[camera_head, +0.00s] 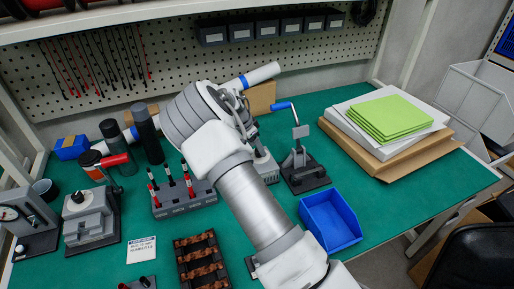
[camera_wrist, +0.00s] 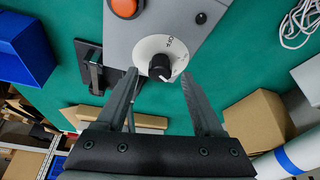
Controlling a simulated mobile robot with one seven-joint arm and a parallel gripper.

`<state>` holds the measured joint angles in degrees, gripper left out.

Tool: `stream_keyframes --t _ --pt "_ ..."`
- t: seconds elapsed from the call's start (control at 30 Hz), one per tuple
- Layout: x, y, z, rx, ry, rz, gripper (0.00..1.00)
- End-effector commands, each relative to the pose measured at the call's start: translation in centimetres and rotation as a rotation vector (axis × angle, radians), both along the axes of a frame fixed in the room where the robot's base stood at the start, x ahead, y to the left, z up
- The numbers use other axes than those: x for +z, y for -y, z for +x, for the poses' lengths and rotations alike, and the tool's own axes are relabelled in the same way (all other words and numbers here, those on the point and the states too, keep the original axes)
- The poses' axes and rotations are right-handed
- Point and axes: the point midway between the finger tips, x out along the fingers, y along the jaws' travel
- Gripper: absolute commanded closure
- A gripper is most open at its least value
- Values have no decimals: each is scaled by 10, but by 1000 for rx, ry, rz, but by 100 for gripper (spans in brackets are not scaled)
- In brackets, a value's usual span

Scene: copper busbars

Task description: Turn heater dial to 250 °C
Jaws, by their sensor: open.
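The heater dial (camera_wrist: 160,68) is a black knob on a round white scale plate, on a grey housing (camera_wrist: 185,20). In the wrist view it lies between and just beyond the fingertips of my gripper (camera_wrist: 159,76). The fingers are open, one on each side, with visible gaps to the knob. The scale lettering is too small to read surely, and I cannot tell the exact setting. An orange button (camera_wrist: 125,7) is on the same housing. In the head view my arm hides the dial and most of the grey housing (camera_head: 266,166).
A hand press with a blue lever (camera_head: 301,155) and a blue bin (camera_head: 331,220) stand right of my arm. A screwdriver rack (camera_head: 185,201) is left of it. A cardboard box (camera_wrist: 258,122) and a white cable (camera_wrist: 299,22) are near the housing. Green table is clear between bin and boards.

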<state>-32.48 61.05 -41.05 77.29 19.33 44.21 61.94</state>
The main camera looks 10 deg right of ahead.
Motion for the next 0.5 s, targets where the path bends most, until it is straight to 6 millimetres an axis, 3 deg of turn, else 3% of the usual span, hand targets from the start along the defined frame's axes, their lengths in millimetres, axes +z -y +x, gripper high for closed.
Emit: stream_keyframes --t 0.5 --pt "113 -43 -20 3 3 3 31"
